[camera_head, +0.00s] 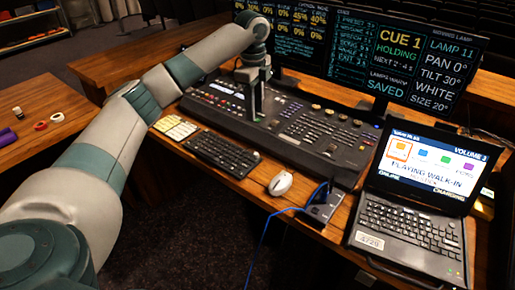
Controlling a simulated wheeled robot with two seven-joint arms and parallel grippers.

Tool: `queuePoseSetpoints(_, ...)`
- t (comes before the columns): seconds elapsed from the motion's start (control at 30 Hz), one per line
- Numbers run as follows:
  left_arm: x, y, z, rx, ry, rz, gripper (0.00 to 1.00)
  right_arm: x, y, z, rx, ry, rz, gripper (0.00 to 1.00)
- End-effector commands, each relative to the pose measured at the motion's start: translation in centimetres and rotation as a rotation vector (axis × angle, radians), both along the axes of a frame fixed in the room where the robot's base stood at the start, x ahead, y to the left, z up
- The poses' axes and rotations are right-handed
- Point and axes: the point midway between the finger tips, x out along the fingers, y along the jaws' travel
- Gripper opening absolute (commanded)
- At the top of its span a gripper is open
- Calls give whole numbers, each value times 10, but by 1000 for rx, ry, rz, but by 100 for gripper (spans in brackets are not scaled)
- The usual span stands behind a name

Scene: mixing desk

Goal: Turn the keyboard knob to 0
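The black keyboard (220,152) lies on the wooden desk in front of the mixing console. A small knob (257,154) seems to sit at its right end, too small to read its setting. The laptop screen (428,165) at the right reads "VOLUME 3". My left gripper (256,117) points down over the mixing console (290,120), behind and above the keyboard's right end, apart from the keyboard. Its fingers are small and seen from the side, so I cannot tell whether they are open or touch the console. My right gripper is not in view.
A white mouse (280,184) lies right of the keyboard, near a small box (322,205) with a blue cable (268,232). Two monitors (425,60) stand behind the console. A side table (40,115) holds tape rolls.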

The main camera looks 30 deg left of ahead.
Motion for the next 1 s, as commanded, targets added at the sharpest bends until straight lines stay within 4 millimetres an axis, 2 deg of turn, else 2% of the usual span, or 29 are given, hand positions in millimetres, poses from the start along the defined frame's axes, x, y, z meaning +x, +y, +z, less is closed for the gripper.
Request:
queuePoseSetpoints(0.27, 0, 0, -5, 1, 1, 0, 34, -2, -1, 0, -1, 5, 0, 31)
queuePoseSetpoints(0.47, 0, 0, -21, 2, 2, 0, 34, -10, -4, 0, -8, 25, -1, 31)
queuePoseSetpoints(0.67, 1, 0, -52, 2, 4, 0, 34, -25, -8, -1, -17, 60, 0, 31)
queuePoseSetpoints(1.0, 4, 0, -113, 1, 3, 0, 34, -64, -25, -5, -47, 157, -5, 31)
